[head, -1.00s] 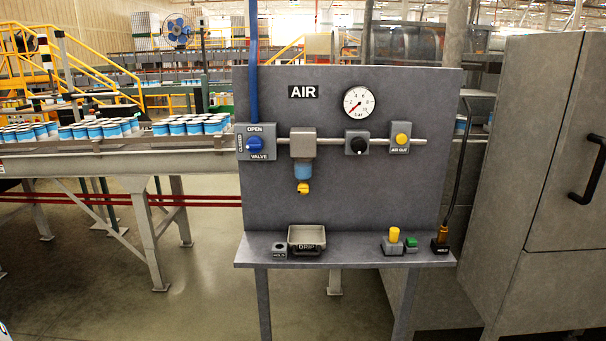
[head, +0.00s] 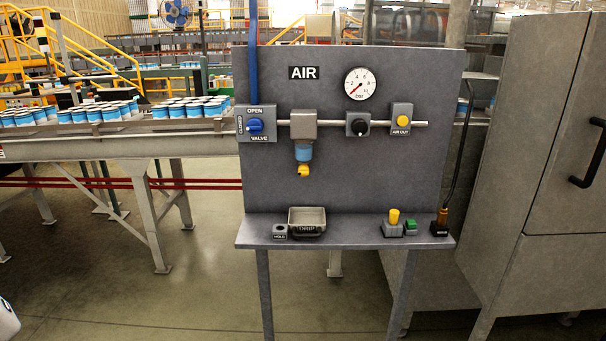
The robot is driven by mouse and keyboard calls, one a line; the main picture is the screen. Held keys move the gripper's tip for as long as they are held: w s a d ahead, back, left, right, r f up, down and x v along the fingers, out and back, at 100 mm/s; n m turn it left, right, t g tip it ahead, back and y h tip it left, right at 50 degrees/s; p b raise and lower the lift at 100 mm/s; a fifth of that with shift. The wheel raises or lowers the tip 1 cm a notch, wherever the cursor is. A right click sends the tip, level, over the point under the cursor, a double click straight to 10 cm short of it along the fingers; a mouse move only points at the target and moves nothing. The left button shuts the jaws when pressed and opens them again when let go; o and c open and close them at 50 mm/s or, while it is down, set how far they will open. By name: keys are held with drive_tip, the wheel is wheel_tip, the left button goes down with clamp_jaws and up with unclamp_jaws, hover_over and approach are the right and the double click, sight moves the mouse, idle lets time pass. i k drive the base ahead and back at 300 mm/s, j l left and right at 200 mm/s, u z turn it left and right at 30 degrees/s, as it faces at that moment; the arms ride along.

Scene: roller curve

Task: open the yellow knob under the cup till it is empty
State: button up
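A grey panel (head: 400,180) marked AIR stands ahead of me. The cup (head: 304,152) is blue and hangs under a grey filter block (head: 303,125) on the pipe. The yellow knob (head: 303,170) sits right under the cup. How much liquid the cup holds is too small to tell. A drip tray (head: 307,216) marked DRIP stands on the shelf below the knob. My gripper is not in view. A small white piece at the lower left edge may be part of my arm.
A cabinet (head: 540,160) stands right.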

sight(303, 169)
drive_tip(key=i+l, duration=0.1)
drive_tip(key=l, duration=0.4)
drive_tip(key=i+l, duration=0.1)
drive_tip(key=l, duration=0.35)
drive_tip(key=i+l, duration=0.15)
drive_tip(key=l, duration=0.35)
drive_tip(key=u, duration=0.05)
